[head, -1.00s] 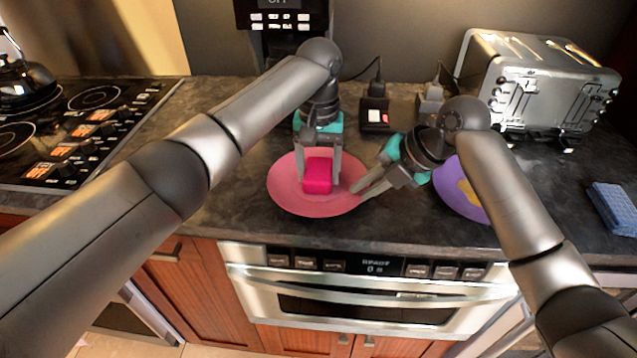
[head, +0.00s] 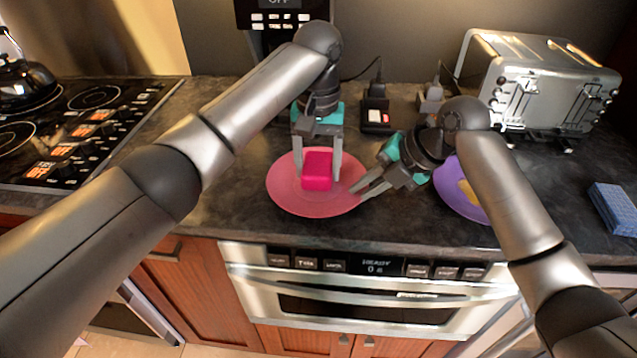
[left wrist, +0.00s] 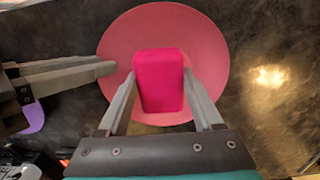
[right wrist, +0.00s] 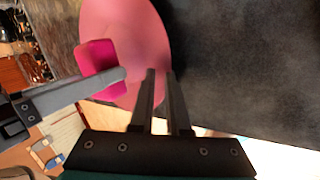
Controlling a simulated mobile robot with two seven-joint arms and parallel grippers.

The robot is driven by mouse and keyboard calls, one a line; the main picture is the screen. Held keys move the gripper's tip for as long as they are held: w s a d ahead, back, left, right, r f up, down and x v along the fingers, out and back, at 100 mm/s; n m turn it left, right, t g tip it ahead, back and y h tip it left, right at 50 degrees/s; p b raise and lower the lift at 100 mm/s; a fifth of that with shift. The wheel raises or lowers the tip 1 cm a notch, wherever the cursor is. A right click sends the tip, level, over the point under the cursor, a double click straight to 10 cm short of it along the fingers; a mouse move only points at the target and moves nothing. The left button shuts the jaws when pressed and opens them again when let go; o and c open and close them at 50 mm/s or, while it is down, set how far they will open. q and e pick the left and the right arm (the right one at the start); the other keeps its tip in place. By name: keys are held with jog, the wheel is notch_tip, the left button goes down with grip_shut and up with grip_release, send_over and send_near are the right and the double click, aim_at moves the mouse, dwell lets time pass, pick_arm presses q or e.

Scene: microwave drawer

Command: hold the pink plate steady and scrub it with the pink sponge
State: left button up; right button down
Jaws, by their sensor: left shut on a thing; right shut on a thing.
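The pink plate (head: 290,196) lies on the dark counter; it also shows in the left wrist view (left wrist: 210,45) and the right wrist view (right wrist: 140,35). The brighter pink sponge (head: 317,171) is between the fingers of my left gripper (head: 319,176), over the middle of the plate. In the left wrist view the sponge (left wrist: 159,80) is clasped on both sides. Whether its underside touches the plate is hidden. My right gripper (head: 358,190) comes in from the right, its fingers close together at the plate's right rim, shut on that rim.
A purple plate (head: 450,196) with a yellow patch lies right of the pink plate, partly behind my right arm. A toaster (head: 540,85) stands behind it, and a blue sponge (head: 613,208) lies far right. The stove (head: 80,130) is at left; the microwave drawer (head: 370,290) is below the counter edge.

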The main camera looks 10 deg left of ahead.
pick_arm(q)
jog(key=shift+r, duration=1.55)
pick_arm(e)
jog(key=shift+d+f, duration=0.15)
jog(key=shift+f, duration=0.05)
pick_arm(q)
jog(key=a, duration=0.9)
pick_arm(e)
jog(key=shift+s, duration=0.1)
pick_arm(q)
jog(key=shift+w, duration=0.1)
pick_arm(e)
jog(key=c, duration=0.8)
grip_release()
jog(key=shift+r, duration=0.1)
jog(key=v, duration=1.2)
jog(key=shift+r, duration=0.15)
